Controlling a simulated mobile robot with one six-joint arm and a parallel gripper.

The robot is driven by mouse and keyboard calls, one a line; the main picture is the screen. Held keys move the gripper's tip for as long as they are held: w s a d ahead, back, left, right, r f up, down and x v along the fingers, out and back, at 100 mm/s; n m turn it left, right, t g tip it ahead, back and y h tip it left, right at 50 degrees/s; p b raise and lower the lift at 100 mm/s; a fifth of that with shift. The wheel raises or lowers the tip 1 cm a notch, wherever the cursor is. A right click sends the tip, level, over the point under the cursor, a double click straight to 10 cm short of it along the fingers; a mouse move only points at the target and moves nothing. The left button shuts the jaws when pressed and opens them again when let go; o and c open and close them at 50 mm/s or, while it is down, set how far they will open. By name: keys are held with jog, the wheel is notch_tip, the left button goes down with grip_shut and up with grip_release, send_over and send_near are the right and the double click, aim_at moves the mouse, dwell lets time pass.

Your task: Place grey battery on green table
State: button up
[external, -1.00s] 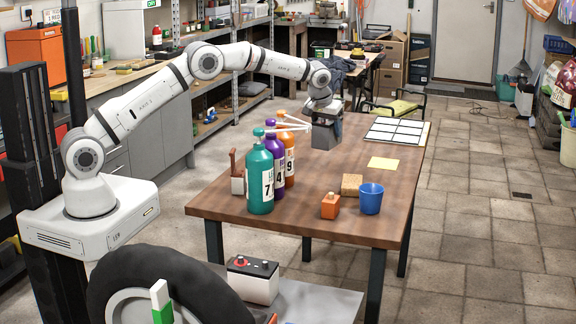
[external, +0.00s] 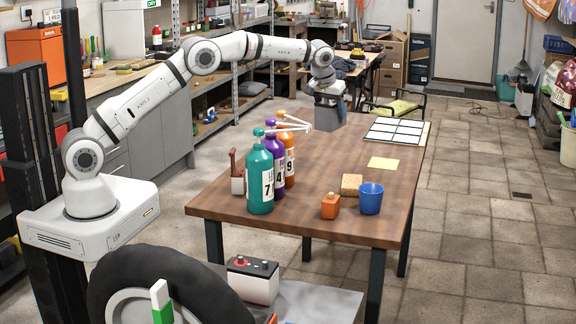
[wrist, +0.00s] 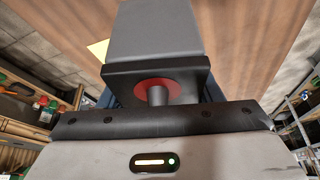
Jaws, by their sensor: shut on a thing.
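The grey battery (external: 327,118) is a grey block at the far side of the brown wooden table (external: 325,190). In the wrist view its grey body (wrist: 160,32) and black top with a red-ringed terminal show close up. My gripper (external: 329,97) is shut on the battery's top end, and the battery hangs upright below it. It appears raised above the tabletop; the exact gap is hard to tell. The gripper also shows in the wrist view (wrist: 160,97), its fingers mostly hidden by the battery. The table in reach looks brown; no green table shows clearly.
Teal (external: 260,178), purple (external: 275,160) and orange (external: 289,160) pump bottles stand left of the table's middle. A white battery (external: 253,283) sits low in front.

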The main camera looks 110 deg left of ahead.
jog(key=w+d+m+t, duration=0.1)
jog(key=w+d+m, duration=0.1)
jog(key=w+d, duration=0.5)
jog(key=w+d+m+t+h, duration=0.1)
jog(key=w+d+m, duration=0.2)
jog(key=d, duration=0.9)
jog(key=w+d+m, duration=0.2)
jog(key=w+d, duration=0.4)
jog(key=d, duration=0.3)
jog(key=s+d+m+t+h, duration=0.2)
jog(key=d+m, duration=0.6)
jog(key=d, duration=2.6)
jog(key=shift+h, duration=0.6)
jog(key=shift+w+f+p, duration=0.2)
jog(key=shift+f+p, duration=0.05)
jog(key=shift+f, duration=5.4)
jog(key=shift+w+f+p, duration=0.15)
jog(key=shift+f+p, duration=0.05)
jog(key=shift+f, duration=5.4)
